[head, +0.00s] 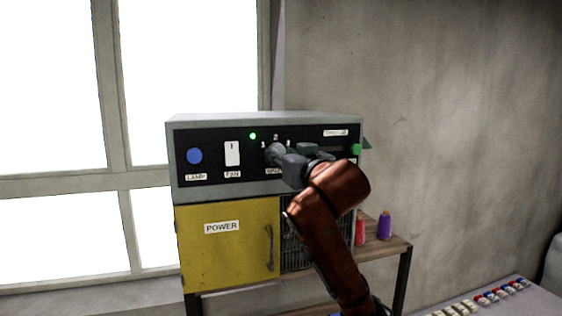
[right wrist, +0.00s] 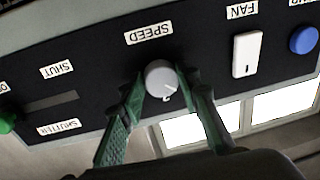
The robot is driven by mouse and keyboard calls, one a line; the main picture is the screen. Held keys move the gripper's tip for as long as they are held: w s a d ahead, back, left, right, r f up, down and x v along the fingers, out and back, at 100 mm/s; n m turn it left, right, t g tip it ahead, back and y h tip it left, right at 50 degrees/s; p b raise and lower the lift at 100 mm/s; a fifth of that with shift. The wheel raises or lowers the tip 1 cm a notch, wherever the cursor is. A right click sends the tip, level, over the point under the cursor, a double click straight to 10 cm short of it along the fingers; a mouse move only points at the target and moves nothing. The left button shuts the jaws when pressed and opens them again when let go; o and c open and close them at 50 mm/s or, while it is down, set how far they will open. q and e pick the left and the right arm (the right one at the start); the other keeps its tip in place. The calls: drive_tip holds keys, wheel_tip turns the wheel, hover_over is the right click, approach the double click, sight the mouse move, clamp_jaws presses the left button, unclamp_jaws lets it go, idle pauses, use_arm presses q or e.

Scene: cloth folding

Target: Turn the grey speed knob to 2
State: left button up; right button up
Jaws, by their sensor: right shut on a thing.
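The grey speed knob (head: 274,154) is on the black front panel of the box, with small numerals around it; a 2 shows above it. In the right wrist view, which is upside down, the round grey knob (right wrist: 160,76) sits beside the SPEED label (right wrist: 149,33). My right gripper (head: 284,156) is at the knob, its green-lined fingers (right wrist: 163,90) closed on both sides of it. A small dark mark shows at the knob's edge away from the label; I cannot tell whether it is the pointer or a numeral. My left gripper is not in view.
A blue LAMP button (head: 194,156), a white FAN switch (head: 232,153) and a lit green light (head: 252,136) are left of the knob. A green shutter knob (head: 356,149) is to the right. Below is a yellow POWER door (head: 225,255). Red and purple spools (head: 384,226) stand on the shelf.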

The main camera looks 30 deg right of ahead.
drive_tip(key=shift+a+m+t+h+b, duration=0.15)
drive_tip(key=shift+m+h+b, duration=0.1)
drive_tip(key=shift+m+b, duration=1.7)
drive_tip(key=shift+m+t+h+b, duration=0.2)
drive_tip(key=shift+m+b, duration=1)
drive_tip(key=shift+m, duration=1.45)
drive_tip(key=shift+r+m, duration=0.1)
drive_tip(key=shift+m, duration=0.2)
drive_tip(key=o, duration=1.1)
drive_tip(key=shift+s, duration=0.1)
drive_tip(key=shift+c, duration=0.2)
drive_tip(key=shift+o, duration=0.5)
